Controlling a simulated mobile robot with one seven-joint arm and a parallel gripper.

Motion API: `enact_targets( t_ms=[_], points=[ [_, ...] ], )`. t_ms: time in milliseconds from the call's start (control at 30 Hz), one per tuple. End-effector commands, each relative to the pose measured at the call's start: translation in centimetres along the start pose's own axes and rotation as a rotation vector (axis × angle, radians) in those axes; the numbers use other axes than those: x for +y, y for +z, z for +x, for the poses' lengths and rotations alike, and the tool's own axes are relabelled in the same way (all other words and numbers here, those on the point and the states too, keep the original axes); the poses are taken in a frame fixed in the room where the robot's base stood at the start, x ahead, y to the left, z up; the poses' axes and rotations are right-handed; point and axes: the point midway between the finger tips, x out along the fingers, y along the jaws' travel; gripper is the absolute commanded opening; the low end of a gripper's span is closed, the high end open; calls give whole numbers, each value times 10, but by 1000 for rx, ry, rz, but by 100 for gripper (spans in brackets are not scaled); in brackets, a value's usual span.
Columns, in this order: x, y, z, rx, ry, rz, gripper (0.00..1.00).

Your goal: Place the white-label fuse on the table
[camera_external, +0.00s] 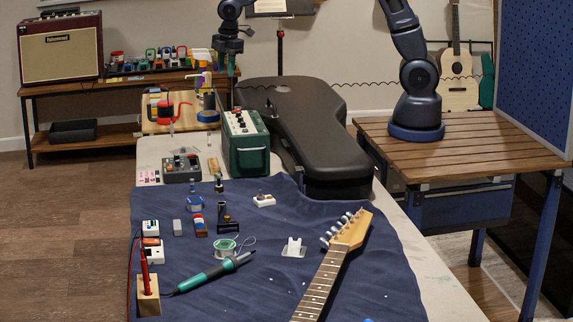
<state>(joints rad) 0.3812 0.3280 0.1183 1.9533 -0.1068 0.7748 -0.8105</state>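My gripper (226,70) hangs pointing down at the top middle, in front of the wall and above the far end of the work table (418,252). Its fingers are small and dark here, and I cannot tell whether they are apart or closed, or whether anything is between them. The table is pale, with a dark blue cloth (265,277) over most of its near part. I cannot make out a fuse with a white label for certain. Several small parts lie on the cloth, too small to read.
A green amplifier (245,143) and a black guitar case (300,125) stand at the table's far end, near my gripper. A soldering iron (208,275), solder spool (226,250) and guitar neck (325,275) lie on the cloth. The cloth's centre has free room.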

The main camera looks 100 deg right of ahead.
Motion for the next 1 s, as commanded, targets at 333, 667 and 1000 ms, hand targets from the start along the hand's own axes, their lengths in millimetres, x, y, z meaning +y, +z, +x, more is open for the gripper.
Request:
enact_targets(
  t_ms=[333, 667, 1000],
  points=[
    [-81, 20, -97, 48, 59, 133, 34],
    [-161, 56, -161, 111, 91, 268, 34],
    [-241, 106, -202, 192, 97, 405, 34]
  ],
)
